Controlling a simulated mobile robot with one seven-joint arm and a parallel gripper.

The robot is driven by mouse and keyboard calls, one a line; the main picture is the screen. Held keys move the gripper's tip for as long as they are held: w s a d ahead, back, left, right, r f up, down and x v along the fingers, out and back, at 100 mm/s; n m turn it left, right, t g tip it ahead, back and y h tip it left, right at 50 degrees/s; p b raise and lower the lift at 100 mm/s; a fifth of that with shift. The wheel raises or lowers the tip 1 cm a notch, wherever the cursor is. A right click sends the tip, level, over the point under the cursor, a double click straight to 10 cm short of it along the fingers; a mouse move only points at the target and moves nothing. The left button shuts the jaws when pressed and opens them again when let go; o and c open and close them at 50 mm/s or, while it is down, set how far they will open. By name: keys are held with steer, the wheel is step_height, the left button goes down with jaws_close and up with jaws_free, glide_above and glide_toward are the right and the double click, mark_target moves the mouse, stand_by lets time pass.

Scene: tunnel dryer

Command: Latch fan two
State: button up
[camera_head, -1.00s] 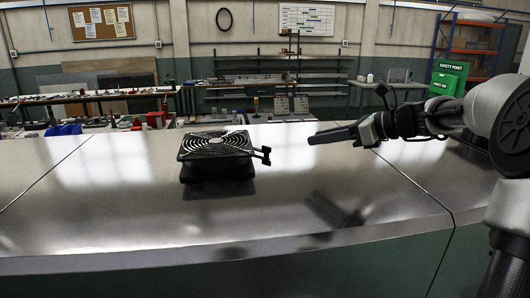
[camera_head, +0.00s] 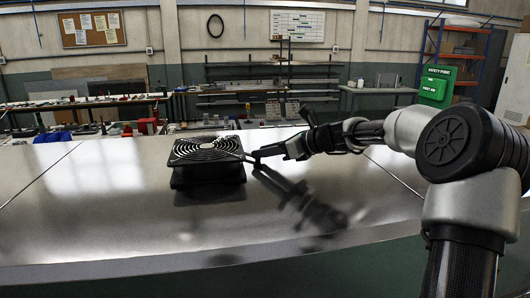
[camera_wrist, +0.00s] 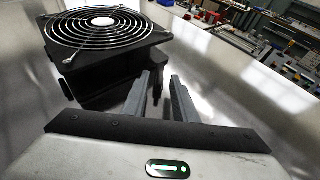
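A black fan (camera_head: 207,150) with a round wire grille sits on the metal top; no number is readable on it. It also shows at upper left in the wrist view (camera_wrist: 103,28). A small dark latch handle (camera_head: 254,158) sticks out from its right side. My gripper (camera_head: 262,155) is at this handle, reaching in from the right. In the wrist view my gripper (camera_wrist: 161,80) has its two grey fingers apart, with the dark handle (camera_wrist: 157,88) seen between their tips. A gap shows beside the handle; whether a finger touches it is unclear.
The shiny metal top (camera_head: 110,215) is clear around the fan, with seams at left and right.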

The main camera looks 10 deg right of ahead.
jaws_close()
steer(key=y+p, duration=0.1)
steer(key=p, duration=0.3)
steer(key=shift+w+r+n+g, duration=0.15)
steer(key=shift+r+n+g, duration=0.25)
steer(key=n+g+y+p, duration=0.1)
steer(key=p, duration=0.3)
steer(key=shift+w+d+r, duration=0.1)
steer(key=shift+w, duration=0.05)
steer(key=n+g+p, duration=0.1)
steer(key=p, duration=0.1)
steer(key=n+g+p, duration=0.1)
steer(key=p, duration=0.1)
steer(key=shift+w+d+f+y, duration=0.1)
steer(key=shift+w+f+y, duration=0.05)
steer(key=shift+f+y, duration=0.2)
steer(key=shift+w+f+n+g+y+p, duration=0.1)
steer(key=shift+n+g+y+p, duration=0.1)
steer(key=shift+n+g+p, duration=0.25)
steer(key=shift+f+n+g+y+p, duration=0.1)
steer(key=shift+n+g+y+p, duration=0.1)
steer(key=shift+n+g, duration=0.25)
steer(key=shift+d+g, duration=0.1)
steer(key=shift+g, duration=0.2)
